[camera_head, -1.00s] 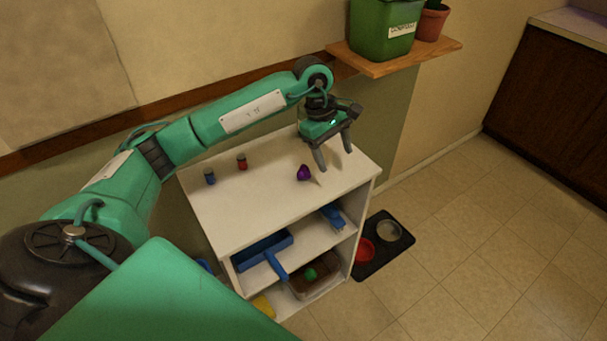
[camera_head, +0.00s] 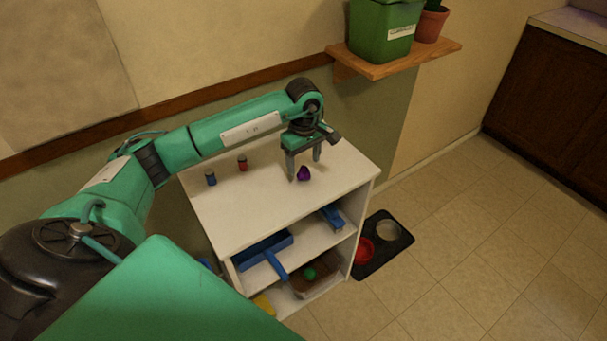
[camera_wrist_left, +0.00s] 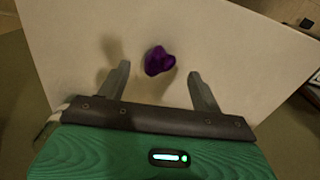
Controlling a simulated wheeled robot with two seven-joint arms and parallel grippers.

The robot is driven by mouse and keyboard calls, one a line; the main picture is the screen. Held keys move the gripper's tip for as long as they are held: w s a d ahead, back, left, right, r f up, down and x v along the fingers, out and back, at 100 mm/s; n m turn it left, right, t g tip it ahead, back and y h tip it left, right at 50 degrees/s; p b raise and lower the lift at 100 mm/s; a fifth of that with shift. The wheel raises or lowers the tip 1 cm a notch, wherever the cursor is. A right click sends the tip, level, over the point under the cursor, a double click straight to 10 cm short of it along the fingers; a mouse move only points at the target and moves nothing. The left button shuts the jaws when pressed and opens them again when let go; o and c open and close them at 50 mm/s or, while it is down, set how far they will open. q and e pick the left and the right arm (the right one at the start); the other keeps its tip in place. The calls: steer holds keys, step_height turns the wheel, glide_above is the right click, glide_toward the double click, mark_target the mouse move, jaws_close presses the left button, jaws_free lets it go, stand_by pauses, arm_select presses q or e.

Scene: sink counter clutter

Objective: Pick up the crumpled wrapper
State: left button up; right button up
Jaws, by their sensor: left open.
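The crumpled wrapper is a small purple lump (camera_head: 303,174) on the white top of the shelf unit. It also shows in the left wrist view (camera_wrist_left: 159,61), just beyond the fingertips and between their lines. My left gripper (camera_head: 305,170) is open above the shelf top, its fingers pointing down close to the wrapper. In the left wrist view its two fingers (camera_wrist_left: 159,75) stand apart with nothing between them. I cannot tell from these views whether a finger touches the wrapper. My right gripper is not in view.
A blue small bottle (camera_head: 210,179) and a red one (camera_head: 242,164) stand left on the white shelf top (camera_head: 240,210). A blue dustpan (camera_head: 264,250) lies on the shelf below. A wooden wall shelf (camera_head: 380,66) holds a green bin (camera_head: 383,30) and a potted plant (camera_head: 430,24).

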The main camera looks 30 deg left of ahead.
mark_target(303, 170)
arm_select(q)
step_height(303, 170, down, 4)
steer(key=shift+r+p, duration=0.15)
steer(key=shift+p, duration=0.3)
steer(key=shift+f, duration=0.4)
steer(key=c, duration=1)
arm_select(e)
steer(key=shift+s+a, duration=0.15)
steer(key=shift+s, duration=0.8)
